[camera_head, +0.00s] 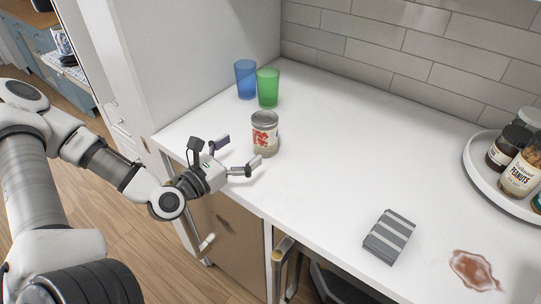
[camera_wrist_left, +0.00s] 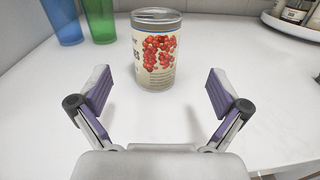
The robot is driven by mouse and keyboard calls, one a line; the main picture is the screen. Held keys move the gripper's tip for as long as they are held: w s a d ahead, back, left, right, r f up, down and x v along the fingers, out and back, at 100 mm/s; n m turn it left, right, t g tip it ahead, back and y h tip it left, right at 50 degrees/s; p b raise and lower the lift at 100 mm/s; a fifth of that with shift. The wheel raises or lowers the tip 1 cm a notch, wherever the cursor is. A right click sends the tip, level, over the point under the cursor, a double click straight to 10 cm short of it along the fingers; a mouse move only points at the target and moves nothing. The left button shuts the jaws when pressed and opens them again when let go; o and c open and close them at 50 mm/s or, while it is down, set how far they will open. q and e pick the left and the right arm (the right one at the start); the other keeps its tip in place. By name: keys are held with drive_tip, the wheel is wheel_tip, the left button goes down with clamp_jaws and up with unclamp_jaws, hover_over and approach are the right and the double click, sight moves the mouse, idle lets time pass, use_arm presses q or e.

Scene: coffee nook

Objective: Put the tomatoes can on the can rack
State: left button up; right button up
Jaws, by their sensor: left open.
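The tomatoes can (camera_head: 265,133) stands upright on the white counter, with a red tomato picture on its label. It also shows in the left wrist view (camera_wrist_left: 157,52), ahead of the fingers and roughly centred between them. My left gripper (camera_head: 241,153) is open and empty at the counter's front edge, with its fingers pointing toward the can and apart from it. In the left wrist view the two purple-padded fingers (camera_wrist_left: 158,92) are spread wide. My right gripper is not in view.
A blue cup (camera_head: 246,79) and a green cup (camera_head: 268,88) stand behind the can. A round white tray (camera_head: 479,171) with several jars is at the far right.

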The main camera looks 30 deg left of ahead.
sight(256, 138)
use_arm(q)
drive_tip(key=shift+w+a+f, duration=0.3)
drive_tip(key=shift+a+f, duration=0.4)
drive_tip(key=shift+f, duration=0.2)
drive_tip(key=shift+w+d+r+b, duration=0.15)
drive_tip(key=shift+w+d+b, duration=0.2)
drive_tip(key=shift+w, duration=0.2)
drive_tip(key=shift+w+d+r+b, duration=0.15)
drive_tip(key=shift+w+d+b, duration=0.15)
drive_tip(key=shift+w, duration=0.2)
drive_tip(key=shift+w+d+r, duration=0.1)
drive_tip(key=shift+w+d, duration=0.05)
drive_tip(key=shift+w, duration=0.7)
drive_tip(key=shift+w+d+r, duration=0.1)
drive_tip(key=shift+w+d, duration=0.1)
drive_tip(key=shift+w, duration=0.7)
drive_tip(key=shift+w+d+r, duration=0.1)
drive_tip(key=shift+w+d, duration=0.05)
drive_tip(key=shift+w, duration=0.7)
drive_tip(key=shift+a, duration=0.1)
drive_tip(key=shift+s+a, duration=0.1)
drive_tip(key=c, duration=1.7)
